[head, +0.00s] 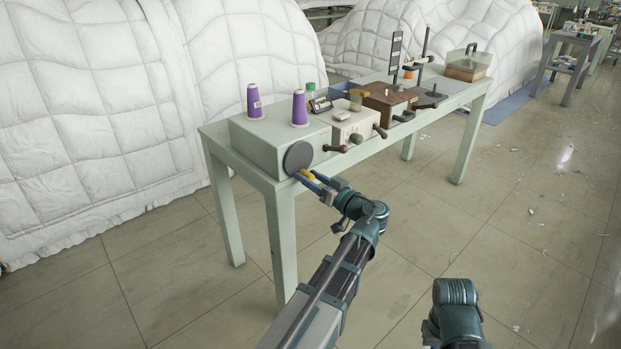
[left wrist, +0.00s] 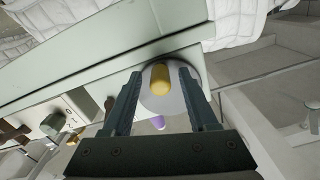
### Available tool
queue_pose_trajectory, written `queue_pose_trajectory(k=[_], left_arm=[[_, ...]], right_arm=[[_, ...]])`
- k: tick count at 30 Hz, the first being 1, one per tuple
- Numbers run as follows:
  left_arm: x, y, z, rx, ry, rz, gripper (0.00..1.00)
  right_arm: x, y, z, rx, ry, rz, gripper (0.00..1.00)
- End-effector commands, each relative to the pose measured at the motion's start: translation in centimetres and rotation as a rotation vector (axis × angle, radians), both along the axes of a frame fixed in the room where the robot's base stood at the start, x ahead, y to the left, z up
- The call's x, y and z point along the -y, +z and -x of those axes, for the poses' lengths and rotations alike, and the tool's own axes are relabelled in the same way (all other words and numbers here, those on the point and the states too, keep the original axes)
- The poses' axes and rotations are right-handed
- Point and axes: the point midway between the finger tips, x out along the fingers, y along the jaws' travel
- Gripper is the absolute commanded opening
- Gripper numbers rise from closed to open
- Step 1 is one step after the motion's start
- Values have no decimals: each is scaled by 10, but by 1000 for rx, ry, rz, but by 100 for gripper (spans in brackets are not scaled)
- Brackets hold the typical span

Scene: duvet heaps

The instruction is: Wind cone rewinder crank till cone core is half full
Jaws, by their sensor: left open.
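A dark grey disc (head: 298,157) sits on the end face of a pale green box (head: 262,150) on the bench. A yellow handle (head: 308,174) sticks out at the disc's lower edge; it looks like the crank grip. My left gripper (head: 312,181) is open at the handle. In the left wrist view the yellow handle (left wrist: 160,80) lies between the two open fingers, with the disc (left wrist: 180,98) behind; a gap shows on both sides. Two purple cones (head: 254,101) (head: 299,108) stand upright on the box. I cannot tell how full either is.
A white box (head: 355,126) with dark handles and a brown wooden box (head: 388,103) stand farther along the pale green bench (head: 450,104). White quilted heaps (head: 90,110) rise behind it. The tiled floor at right is mostly clear.

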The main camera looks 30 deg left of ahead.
Motion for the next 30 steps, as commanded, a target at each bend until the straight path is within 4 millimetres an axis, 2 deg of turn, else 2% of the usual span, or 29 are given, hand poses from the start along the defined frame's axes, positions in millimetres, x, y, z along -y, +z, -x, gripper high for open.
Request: queue_pose_trajectory(k=[5, 15, 21, 30], left_arm=[[15, 0, 5, 0, -3, 0, 59], [83, 0, 30, 0, -5, 0, 59], [113, 0, 40, 0, -3, 0, 59], [130, 0, 46, 0, 0, 0, 59]], right_arm=[[0, 0, 0, 0, 0, 0, 0], [0, 0, 0, 0, 0, 0, 0], [0, 0, 0, 0, 0, 0, 0], [0, 0, 0, 0, 0, 0, 0]])
